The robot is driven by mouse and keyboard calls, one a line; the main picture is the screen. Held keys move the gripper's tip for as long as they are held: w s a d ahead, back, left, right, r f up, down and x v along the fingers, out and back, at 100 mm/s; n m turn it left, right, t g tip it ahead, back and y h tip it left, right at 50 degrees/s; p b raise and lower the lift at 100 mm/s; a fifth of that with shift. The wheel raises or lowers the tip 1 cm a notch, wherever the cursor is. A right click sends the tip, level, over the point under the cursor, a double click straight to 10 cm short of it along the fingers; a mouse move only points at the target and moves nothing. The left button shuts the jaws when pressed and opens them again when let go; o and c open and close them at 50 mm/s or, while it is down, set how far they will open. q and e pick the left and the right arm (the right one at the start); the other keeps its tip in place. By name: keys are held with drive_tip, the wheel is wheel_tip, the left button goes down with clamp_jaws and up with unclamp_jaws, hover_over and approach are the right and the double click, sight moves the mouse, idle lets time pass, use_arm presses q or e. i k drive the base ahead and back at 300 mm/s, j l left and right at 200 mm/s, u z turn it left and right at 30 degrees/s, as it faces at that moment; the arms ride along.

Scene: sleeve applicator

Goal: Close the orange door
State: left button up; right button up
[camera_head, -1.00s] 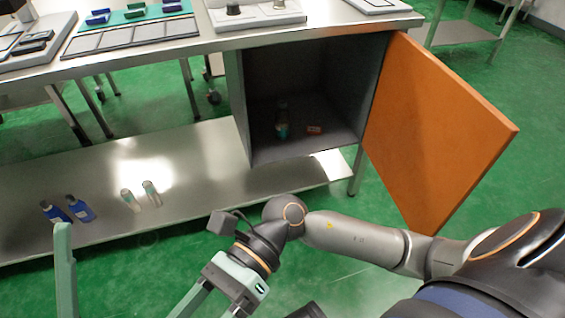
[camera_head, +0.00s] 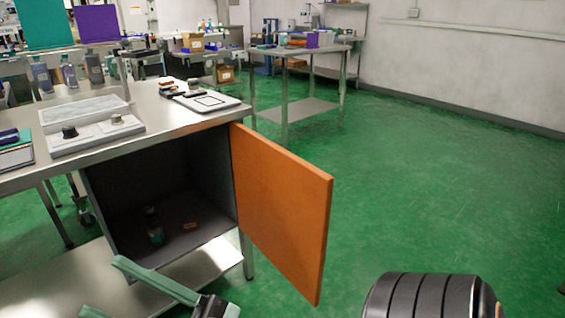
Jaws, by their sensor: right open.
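The orange door (camera_head: 285,210) stands wide open, swung out to the right of the dark grey cabinet (camera_head: 105,198) under the steel workbench. Its hinged edge is at the cabinet's right front side. Inside the cabinet are a small bottle (camera_head: 155,232) and a small orange box (camera_head: 190,226). My right gripper (camera_head: 100,287) is at the bottom left, in front of the cabinet, with its green fingers apart and nothing seen between them. It is not touching the door. The lower finger and wrist are cut off by the frame. My left gripper is not in view.
The workbench (camera_head: 180,112) carries a device with knobs (camera_head: 95,135) and a flat white panel (camera_head: 208,101). A lower steel shelf (camera_head: 215,262) runs beneath the cabinet. Another table (camera_head: 300,49) stands behind.

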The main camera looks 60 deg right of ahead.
sight(284, 201)
drive_tip(key=k+l, duration=0.1)
drive_tip(key=l, duration=1)
drive_tip(key=k+l, duration=0.15)
drive_tip(key=l, duration=0.9)
drive_tip(key=k+l, duration=0.15)
drive_tip(key=l, duration=0.95)
drive_tip(key=k+l+u, duration=0.1)
drive_tip(key=l, duration=0.3)
drive_tip(key=k+l+u, duration=0.1)
drive_tip(key=k+l, duration=0.2)
